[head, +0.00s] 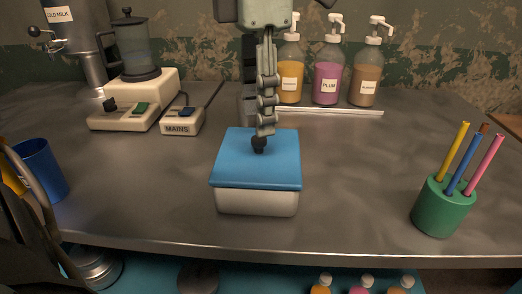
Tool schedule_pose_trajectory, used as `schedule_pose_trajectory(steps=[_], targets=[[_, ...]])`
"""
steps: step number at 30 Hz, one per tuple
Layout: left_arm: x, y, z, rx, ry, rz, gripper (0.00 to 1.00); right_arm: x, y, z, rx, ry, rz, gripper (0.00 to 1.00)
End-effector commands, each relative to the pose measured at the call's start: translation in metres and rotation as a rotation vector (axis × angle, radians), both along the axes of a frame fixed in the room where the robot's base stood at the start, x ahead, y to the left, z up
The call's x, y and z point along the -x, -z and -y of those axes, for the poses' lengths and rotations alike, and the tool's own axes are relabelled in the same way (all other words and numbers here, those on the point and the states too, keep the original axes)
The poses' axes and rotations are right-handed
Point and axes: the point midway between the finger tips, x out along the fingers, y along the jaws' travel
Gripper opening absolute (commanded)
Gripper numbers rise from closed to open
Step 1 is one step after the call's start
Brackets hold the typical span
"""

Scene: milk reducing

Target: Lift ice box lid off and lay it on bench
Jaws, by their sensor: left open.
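The ice box (257,202) is a pale rounded box standing on the grey metal bench (340,190), near its front edge. Its flat blue lid (240,170) sits closed on top, with a small black knob (259,147) toward the back. My left gripper (265,132) reaches down from above, its open fingers seen edge-on at the top of the knob. I cannot tell whether the fingers touch the knob or straddle it. My right gripper does not show.
A green holder (440,210) with coloured straws stands at right and a blue cup (42,170) at left. A blender (135,75) and mains box (183,121) are at back left; pump bottles (327,75) stand behind. The bench is clear either side of the box.

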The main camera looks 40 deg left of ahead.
Motion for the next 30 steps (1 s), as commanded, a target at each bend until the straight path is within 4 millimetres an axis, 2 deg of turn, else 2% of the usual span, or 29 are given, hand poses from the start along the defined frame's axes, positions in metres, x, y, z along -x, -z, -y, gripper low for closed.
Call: schedule_pose_trajectory(steps=[6,16,26,30], targets=[[0.0,0.033,-0.001,0.001,-0.001,-0.003,0.43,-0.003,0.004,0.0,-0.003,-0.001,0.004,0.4],[-0.001,0.039,-0.001,0.002,-0.003,0.001,0.42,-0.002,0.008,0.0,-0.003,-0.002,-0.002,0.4],[-0.001,0.039,-0.001,0.002,-0.003,0.001,0.01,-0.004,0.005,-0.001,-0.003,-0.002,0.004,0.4],[-0.001,0.039,-0.001,0.001,-0.003,0.002,0.0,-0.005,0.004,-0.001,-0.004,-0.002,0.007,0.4]])
